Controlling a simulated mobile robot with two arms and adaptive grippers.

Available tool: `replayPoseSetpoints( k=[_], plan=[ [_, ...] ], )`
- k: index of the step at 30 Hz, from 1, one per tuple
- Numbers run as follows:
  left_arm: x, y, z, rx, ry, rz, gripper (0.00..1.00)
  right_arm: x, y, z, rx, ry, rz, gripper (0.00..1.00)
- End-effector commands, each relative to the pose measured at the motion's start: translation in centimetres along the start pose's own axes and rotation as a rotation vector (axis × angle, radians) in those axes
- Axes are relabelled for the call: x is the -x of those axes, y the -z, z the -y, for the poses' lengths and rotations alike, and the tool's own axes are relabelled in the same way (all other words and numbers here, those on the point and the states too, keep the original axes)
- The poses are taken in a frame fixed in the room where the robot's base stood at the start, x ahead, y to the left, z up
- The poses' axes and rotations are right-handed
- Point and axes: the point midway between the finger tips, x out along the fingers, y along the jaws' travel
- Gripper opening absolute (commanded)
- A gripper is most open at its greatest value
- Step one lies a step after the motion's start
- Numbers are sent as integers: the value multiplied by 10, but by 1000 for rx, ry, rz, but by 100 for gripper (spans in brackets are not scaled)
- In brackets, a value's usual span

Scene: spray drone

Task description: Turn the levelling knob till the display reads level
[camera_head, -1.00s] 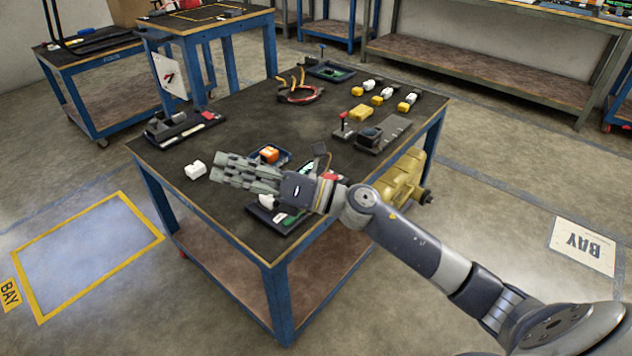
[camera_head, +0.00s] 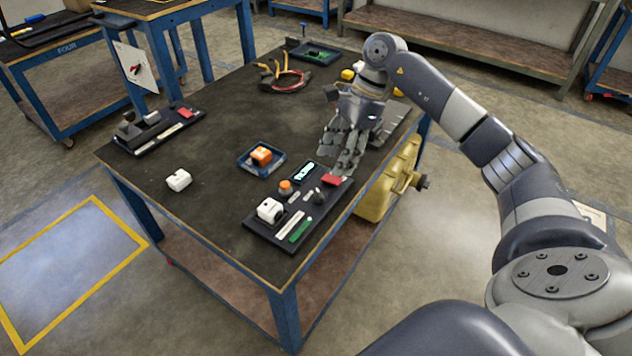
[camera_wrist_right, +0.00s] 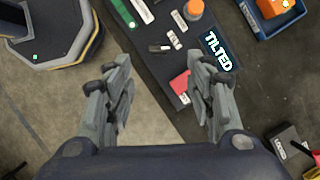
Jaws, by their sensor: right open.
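A dark board (camera_head: 259,231) lies at the table's front right corner. On it a small display (camera_head: 304,172) is lit; in the right wrist view the display (camera_wrist_right: 217,52) reads "TILTED". Beside it stands a round orange knob (camera_head: 286,186), also in the right wrist view (camera_wrist_right: 194,9). I cannot tell for sure that this is the levelling knob. My right gripper (camera_head: 340,165) is open, fingers pointing down, just behind the board's far end. In the right wrist view the open, empty fingers (camera_wrist_right: 160,72) straddle the board's red-block end, apart from the knob. My left gripper is out of view.
The board also carries a white block (camera_head: 270,210), a red block (camera_head: 336,181) and small parts. A blue tray (camera_head: 262,160) with an orange block is close behind. A yellow case (camera_head: 375,199) is at the table's right side. The table's middle is clear.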

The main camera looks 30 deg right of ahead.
Motion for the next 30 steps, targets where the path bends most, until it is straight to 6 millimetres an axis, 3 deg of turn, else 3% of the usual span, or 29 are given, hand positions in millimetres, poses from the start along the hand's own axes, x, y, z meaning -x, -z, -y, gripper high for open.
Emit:
replayPoseSetpoints(
  k=[9,15,28,30],
  plan=[
    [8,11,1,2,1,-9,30,-62,-2,-1,0,-4,5,50],
    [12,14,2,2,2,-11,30,-89,-2,-1,0,-2,6,50],
    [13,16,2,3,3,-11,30,-99,-2,0,0,1,5,50],
    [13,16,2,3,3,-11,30,-99,-2,0,0,0,5,34]
  ],
)
